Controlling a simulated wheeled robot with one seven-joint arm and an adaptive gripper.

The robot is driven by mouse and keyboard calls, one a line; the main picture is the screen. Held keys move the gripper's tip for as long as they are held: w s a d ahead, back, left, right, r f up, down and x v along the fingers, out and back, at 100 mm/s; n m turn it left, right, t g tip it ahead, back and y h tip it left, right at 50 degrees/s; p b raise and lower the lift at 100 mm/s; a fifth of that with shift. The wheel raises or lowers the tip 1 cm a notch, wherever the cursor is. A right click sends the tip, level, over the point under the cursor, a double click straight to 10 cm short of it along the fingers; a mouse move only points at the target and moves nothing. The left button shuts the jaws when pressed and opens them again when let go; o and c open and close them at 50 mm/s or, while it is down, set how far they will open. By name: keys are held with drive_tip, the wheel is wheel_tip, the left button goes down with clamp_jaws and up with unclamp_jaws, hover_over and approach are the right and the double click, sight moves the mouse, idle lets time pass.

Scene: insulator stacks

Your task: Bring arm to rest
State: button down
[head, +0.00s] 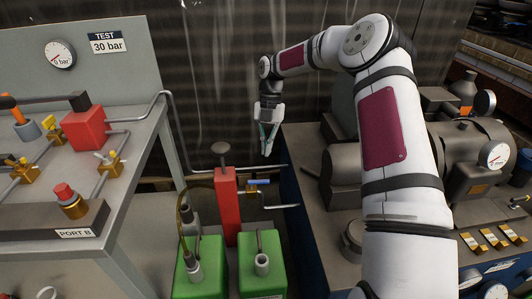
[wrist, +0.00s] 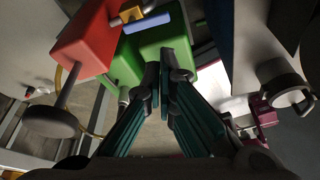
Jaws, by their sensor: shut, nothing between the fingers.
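My white arm reaches up from the lower right of the head view and bends over to the left. My gripper (head: 267,146) hangs from its end, pointing down, above and to the right of a red post (head: 227,205). In the wrist view my gripper (wrist: 162,75) shows its teal fingers closed together at the tips, with nothing held. The red block (wrist: 85,40) and a green block (wrist: 163,43) lie beyond the fingers in the wrist view. The fingers appear apart from them.
A test bench (head: 130,150) with a gauge (head: 60,54) stands at left. Green canisters (head: 262,285) stand low in the middle. A blue-sided bench (head: 300,215) with grey machinery (head: 470,150) is at right, behind my arm. A bent pipe (head: 170,110) runs from the left bench.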

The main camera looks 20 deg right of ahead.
idle(0.4)
drive_tip(key=s+a+r+m+t+h, duration=0.1)
drive_tip(key=s+a+r+m+h, duration=0.15)
drive_tip(key=s+r+m, duration=0.6)
drive_tip(key=s+a+r+m+h, duration=0.2)
drive_tip(key=s+a+r+m, duration=0.25)
drive_tip(key=s+r, duration=0.75)
drive_tip(key=s+a+f+m+t+y, duration=0.1)
drive_tip(key=s+a+m+t+y, duration=0.15)
drive_tip(key=s+m, duration=1.75)
drive_tip(key=s+r+n+t+p, duration=0.2)
drive_tip(key=r+p, duration=0.7)
drive_tip(key=r, duration=0.1)
drive_tip(key=s+r+n+t+p, duration=0.1)
drive_tip(key=s+r+n+p, duration=0.1)
drive_tip(key=r+p, duration=0.8)
drive_tip(key=shift+a+r+n+t, duration=0.15)
drive_tip(key=shift+r+n+t, duration=0.15)
drive_tip(key=shift+r+t, duration=0.05)
